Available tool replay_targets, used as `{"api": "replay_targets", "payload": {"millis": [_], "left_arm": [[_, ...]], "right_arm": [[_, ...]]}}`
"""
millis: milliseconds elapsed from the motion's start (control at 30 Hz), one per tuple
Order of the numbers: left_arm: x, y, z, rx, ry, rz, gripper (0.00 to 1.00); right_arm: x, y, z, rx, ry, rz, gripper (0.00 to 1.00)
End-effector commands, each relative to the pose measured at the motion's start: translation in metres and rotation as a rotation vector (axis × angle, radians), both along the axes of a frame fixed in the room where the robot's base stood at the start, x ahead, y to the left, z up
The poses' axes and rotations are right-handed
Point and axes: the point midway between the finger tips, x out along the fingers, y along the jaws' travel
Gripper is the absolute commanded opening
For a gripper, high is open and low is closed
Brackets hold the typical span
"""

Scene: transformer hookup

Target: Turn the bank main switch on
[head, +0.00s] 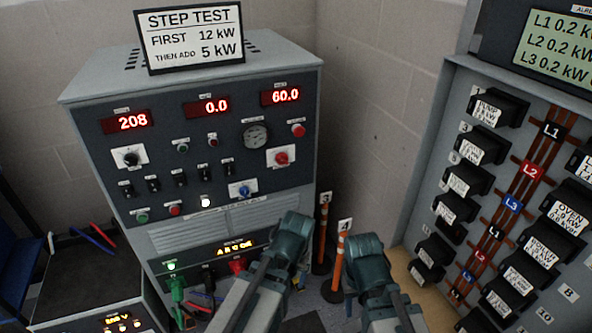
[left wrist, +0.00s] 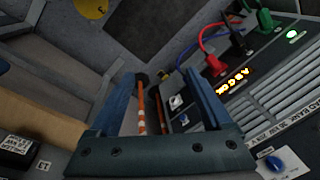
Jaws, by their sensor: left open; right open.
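The tall grey cabinet (head: 200,150) has red readouts of 208, 0.0 and 60.0. Its face carries a black rotary knob (head: 131,158), a red knob (head: 281,157), a row of small black toggles and a blue knob (head: 242,191); I cannot read which is the bank main switch. The blue knob also shows in the left wrist view (left wrist: 274,163). My left gripper (head: 290,238) is in front of the cabinet's lower right; in its wrist view it is open and empty (left wrist: 163,78). A light-coloured knob (left wrist: 177,102) shows beyond its fingers. My right gripper (head: 365,262) is open, right of it.
Red, black and green plugs (head: 176,285) sit at the cabinet's foot. Orange posts (head: 337,262) stand on the floor behind my grippers. A breaker panel (head: 430,205) with several black breakers is at right. A dark unit (head: 90,290) is at lower left.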

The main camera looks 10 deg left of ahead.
Motion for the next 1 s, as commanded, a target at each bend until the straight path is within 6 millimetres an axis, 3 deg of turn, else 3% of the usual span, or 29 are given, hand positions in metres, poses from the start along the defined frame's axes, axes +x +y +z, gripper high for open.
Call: {"api": "replay_targets", "payload": {"millis": [33,200,267,333,433,567,800,1000], "left_arm": [[0.006,0.008,-0.017,0.014,-0.016,0.019,0.83],[0.032,0.043,-0.046,0.111,-0.113,0.097,0.83],[0.048,0.060,-0.053,0.181,-0.180,0.130,0.83],[0.067,0.077,-0.047,0.276,-0.272,0.156,0.83],[0.094,0.091,-0.026,0.405,-0.411,0.164,0.83],[0.130,0.092,0.016,0.561,-0.618,0.137,0.83],[0.181,0.049,0.100,0.753,-0.995,-0.004,0.83],[0.196,0.019,0.134,0.807,-1.150,-0.092,0.83]], "right_arm": [[0.000,0.000,-0.018,0.000,0.000,0.000,0.50],[0.000,0.000,-0.054,0.000,0.000,0.000,0.50],[0.000,0.000,-0.068,0.000,0.000,0.000,0.50],[0.000,0.000,-0.075,0.000,0.000,0.000,0.50],[0.000,0.000,-0.078,0.000,0.000,0.000,0.50],[0.000,0.000,-0.078,0.000,0.000,0.000,0.50],[0.000,0.000,-0.078,0.000,0.000,0.000,0.50],[0.000,0.000,-0.078,0.000,0.000,0.000,0.50]]}}
